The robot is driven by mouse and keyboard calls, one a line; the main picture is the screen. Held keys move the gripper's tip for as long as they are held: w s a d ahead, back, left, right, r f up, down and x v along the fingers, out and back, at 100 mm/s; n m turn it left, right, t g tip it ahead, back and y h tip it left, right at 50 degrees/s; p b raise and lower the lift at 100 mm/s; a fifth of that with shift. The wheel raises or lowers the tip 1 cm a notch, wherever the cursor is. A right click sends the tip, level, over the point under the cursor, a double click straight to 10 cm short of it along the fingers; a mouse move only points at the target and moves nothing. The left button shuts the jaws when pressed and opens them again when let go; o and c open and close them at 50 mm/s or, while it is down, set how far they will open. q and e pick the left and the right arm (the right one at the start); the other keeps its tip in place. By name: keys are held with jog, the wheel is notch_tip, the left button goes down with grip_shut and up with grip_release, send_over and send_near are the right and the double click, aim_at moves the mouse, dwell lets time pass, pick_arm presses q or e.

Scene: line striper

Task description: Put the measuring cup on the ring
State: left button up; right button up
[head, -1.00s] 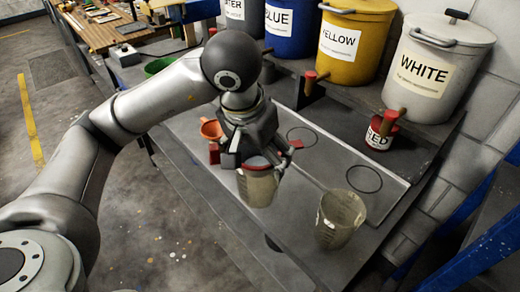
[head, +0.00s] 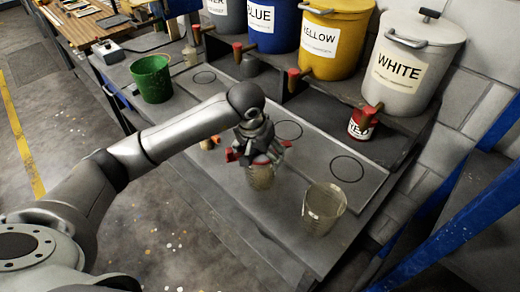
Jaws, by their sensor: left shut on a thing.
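My left gripper (head: 257,150) is shut on a translucent measuring cup (head: 261,177), which hangs upright below the red-padded fingers. The fingers hide the cup's upper part. The cup shows in front of the middle ring (head: 288,130), a thin dark circle on the grey panel. Another ring (head: 347,168) lies to the right and a third (head: 204,77) at the far left; all look empty. A second translucent cup (head: 323,210) stands to the right, near the bench's front edge. I cannot tell the held cup's exact height. My right gripper is not in view.
Labelled paint barrels stand on the back shelf, including yellow (head: 331,42) and white (head: 412,66), with taps jutting over the bench. A red can (head: 361,125) stands below the white barrel. A green bucket (head: 152,79) is at left. An orange object (head: 208,143) is partly hidden behind my arm.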

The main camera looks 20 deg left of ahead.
pick_arm(q)
jog(key=shift+f, duration=0.55)
jog(key=o, duration=1.2)
jog(key=shift+r, duration=0.1)
jog(key=shift+c, duration=0.2)
